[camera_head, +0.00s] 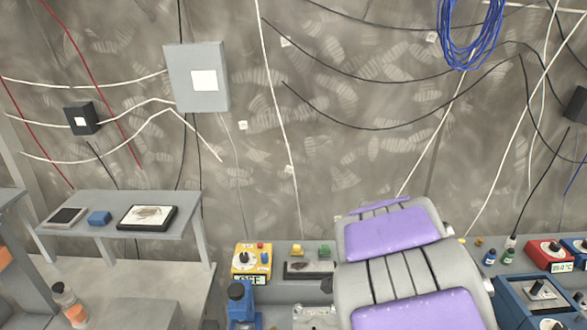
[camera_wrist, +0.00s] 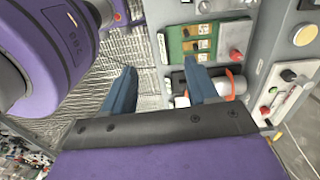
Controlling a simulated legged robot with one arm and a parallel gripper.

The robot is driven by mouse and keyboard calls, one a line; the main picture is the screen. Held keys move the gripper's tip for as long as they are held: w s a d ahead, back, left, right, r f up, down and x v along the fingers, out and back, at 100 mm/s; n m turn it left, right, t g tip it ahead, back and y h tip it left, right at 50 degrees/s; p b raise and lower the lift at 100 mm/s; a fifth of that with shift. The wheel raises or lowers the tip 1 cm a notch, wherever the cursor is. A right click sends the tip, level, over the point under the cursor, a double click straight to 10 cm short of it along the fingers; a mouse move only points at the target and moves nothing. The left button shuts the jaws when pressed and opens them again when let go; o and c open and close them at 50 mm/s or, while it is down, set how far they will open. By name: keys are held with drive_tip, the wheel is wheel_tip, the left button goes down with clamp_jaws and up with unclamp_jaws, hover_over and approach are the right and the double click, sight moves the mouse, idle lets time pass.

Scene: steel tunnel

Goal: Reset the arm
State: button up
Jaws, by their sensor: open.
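My arm (camera_head: 390,235), purple and grey, rises in the lower right middle of the head view. My gripper (camera_wrist: 160,66) shows in the wrist view as two blue-grey fingers spread well apart, with nothing held between them. A purple and black part of my own arm fills the bottom of the wrist view, and another purple part fills its upper left. The gripper cannot be made out in the head view.
A yellow control box (camera_head: 251,259) stands left of my arm, a red box (camera_head: 549,254) right. Cables hang on the wall. A green switch panel (camera_wrist: 205,42) lies beyond the fingers.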

drive_tip(key=s+a+r+n+g+b, duration=0.1)
drive_tip(key=s+n+b, duration=0.4)
drive_tip(key=s+n, duration=1.2)
drive_tip(key=s, duration=0.6)
drive_tip(key=shift+s+a+r+n, duration=0.15)
drive_tip(key=shift+s+a+n, duration=0.15)
drive_tip(key=shift+n, duration=0.1)
